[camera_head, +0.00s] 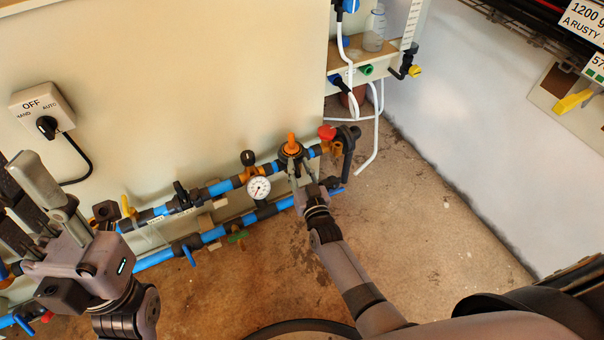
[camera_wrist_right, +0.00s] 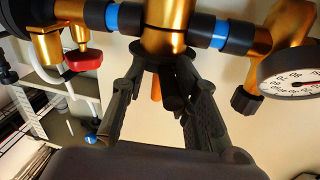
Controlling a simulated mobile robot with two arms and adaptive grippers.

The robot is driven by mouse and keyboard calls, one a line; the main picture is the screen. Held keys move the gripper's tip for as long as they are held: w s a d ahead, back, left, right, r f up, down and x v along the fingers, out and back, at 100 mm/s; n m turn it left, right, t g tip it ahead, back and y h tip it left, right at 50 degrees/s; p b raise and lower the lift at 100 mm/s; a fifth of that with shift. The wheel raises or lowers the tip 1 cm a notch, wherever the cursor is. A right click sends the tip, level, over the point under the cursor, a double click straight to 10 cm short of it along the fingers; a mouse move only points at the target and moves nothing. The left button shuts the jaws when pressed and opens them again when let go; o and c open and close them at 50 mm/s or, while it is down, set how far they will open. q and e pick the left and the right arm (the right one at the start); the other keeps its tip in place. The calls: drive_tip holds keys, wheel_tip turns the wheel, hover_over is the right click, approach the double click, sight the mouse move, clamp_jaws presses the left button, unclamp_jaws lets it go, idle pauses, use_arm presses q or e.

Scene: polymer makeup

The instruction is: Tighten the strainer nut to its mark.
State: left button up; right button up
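The strainer (camera_wrist_right: 168,28) is a brass body in the blue and black pipe line. Its black nut (camera_wrist_right: 158,56) shows as a dark collar in the right wrist view, with an orange piece (camera_wrist_right: 156,90) beside it. In the head view the orange piece (camera_head: 291,142) stands up from the dark nut (camera_head: 290,153). My right gripper (camera_head: 297,168) is at the strainer, its fingers apart on either side of the nut; contact is unclear. It also shows in the right wrist view (camera_wrist_right: 161,72). My left gripper (camera_head: 18,205) is open and empty at the far left. The mark cannot be made out.
A pressure gauge (camera_head: 258,188) sits left of the strainer, and a red handle (camera_head: 326,132) is to its right. A lower blue pipe (camera_head: 155,259) runs below. An OFF switch box (camera_head: 42,108) is on the panel. The floor (camera_head: 420,220) at right is clear.

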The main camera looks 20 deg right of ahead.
drive_tip(key=s, duration=1.2)
